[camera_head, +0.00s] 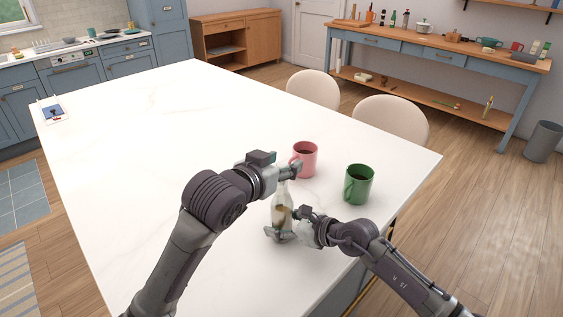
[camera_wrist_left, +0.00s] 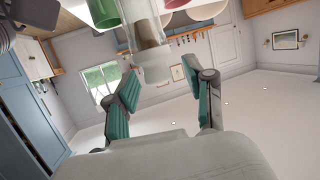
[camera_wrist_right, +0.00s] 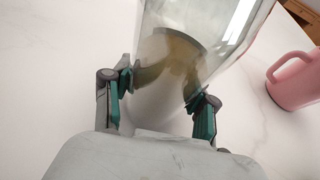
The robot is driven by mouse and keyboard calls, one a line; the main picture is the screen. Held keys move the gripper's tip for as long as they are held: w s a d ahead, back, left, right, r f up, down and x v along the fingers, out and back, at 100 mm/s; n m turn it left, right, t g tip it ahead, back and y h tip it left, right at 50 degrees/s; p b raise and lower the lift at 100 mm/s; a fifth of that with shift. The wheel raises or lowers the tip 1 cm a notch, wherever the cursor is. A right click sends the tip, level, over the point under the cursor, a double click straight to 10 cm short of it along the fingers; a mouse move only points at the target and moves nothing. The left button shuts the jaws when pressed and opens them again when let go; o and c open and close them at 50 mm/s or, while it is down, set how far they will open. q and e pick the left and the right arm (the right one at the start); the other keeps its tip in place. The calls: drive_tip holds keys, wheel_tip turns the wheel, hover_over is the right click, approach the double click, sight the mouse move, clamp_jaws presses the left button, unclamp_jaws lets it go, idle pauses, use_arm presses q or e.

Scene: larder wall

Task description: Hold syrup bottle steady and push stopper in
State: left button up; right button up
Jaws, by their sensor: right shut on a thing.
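The syrup bottle (camera_head: 281,214) is clear glass with brown syrup low inside, standing upright near the island's front right edge. My right gripper (camera_head: 284,236) is shut around its lower body; in the right wrist view the fingers (camera_wrist_right: 160,92) press on both sides of the glass (camera_wrist_right: 195,30). My left gripper (camera_head: 293,172) is just above the bottle's top. In the left wrist view its fingers (camera_wrist_left: 163,72) are spread apart, with the bottle's pale top end (camera_wrist_left: 155,73) showing between or just beyond them. I cannot make out the stopper clearly.
A pink mug (camera_head: 308,160) stands right behind my left gripper. A green mug (camera_head: 359,186) stands to the right of the bottle. Two cream chairs (camera_head: 392,120) are along the far side.

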use_arm(q)
drive_tip(key=shift+s, duration=0.1)
drive_tip(key=v, duration=1.2)
use_arm(e)
drive_tip(key=o, duration=1.7)
drive_tip(key=shift+c, duration=0.2)
